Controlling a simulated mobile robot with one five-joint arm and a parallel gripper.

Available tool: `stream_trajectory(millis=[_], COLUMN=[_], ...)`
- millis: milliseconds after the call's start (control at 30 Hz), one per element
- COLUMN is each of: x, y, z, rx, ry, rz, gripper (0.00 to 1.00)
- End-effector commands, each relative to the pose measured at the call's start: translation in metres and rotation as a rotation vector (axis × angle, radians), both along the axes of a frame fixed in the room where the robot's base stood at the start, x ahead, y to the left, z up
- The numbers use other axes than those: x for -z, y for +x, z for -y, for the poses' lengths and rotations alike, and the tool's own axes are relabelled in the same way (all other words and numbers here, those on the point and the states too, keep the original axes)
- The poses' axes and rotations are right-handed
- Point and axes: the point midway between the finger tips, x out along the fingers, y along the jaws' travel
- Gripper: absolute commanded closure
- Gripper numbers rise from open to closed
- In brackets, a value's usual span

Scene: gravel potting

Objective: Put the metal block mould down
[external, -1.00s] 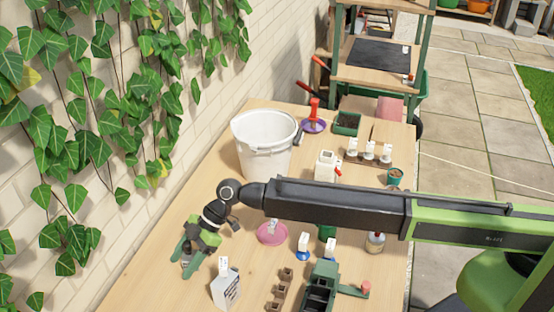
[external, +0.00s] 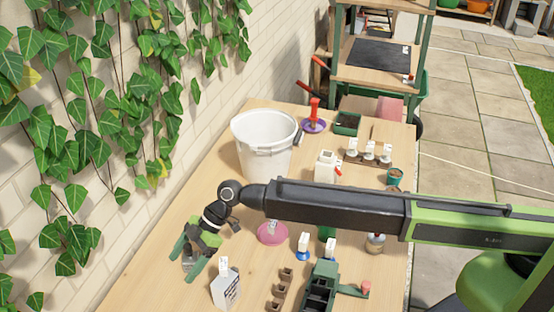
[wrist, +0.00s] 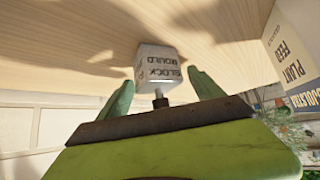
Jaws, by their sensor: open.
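The metal block mould (wrist: 158,62) is a small grey block with printed lettering and a short stem pointing toward my gripper (wrist: 162,82). In the wrist view it sits between and just beyond my two green fingers, with a gap on each side, against the wooden table top. In the external view my gripper (external: 186,265) points down at the left side of the table, fingers spread. The mould (external: 188,263) shows only partly between them there; it appears to stand on the wood.
The plant feed box (external: 226,289) stands close to the right of my gripper; it also shows in the wrist view (wrist: 290,55). A pink saucer (external: 266,238) and a white bucket (external: 262,150) are farther back. Bare table (external: 150,280) lies to the left, toward the brick wall.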

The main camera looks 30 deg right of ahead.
Motion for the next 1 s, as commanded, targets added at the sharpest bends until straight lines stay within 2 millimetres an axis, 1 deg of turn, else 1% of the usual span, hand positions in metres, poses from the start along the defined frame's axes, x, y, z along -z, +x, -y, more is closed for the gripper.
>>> stream_trajectory(millis=[33,167,400,500,633,1000], x=[-0.009,-0.029,-0.074,-0.084,-0.086,-0.084], y=[0.001,0.004,0.011,0.013,0.016,0.016], z=[0.005,0.023,0.065,0.077,0.083,0.083], rx=[0.001,0.001,0.002,0.001,0.001,0.0], ry=[0.0,-0.001,0.0,0.0,0.0,0.0], rz=[0.0,0.0,-0.001,-0.001,-0.001,0.0], gripper=[0.24,0.24,0.24,0.24,0.24,0.24])
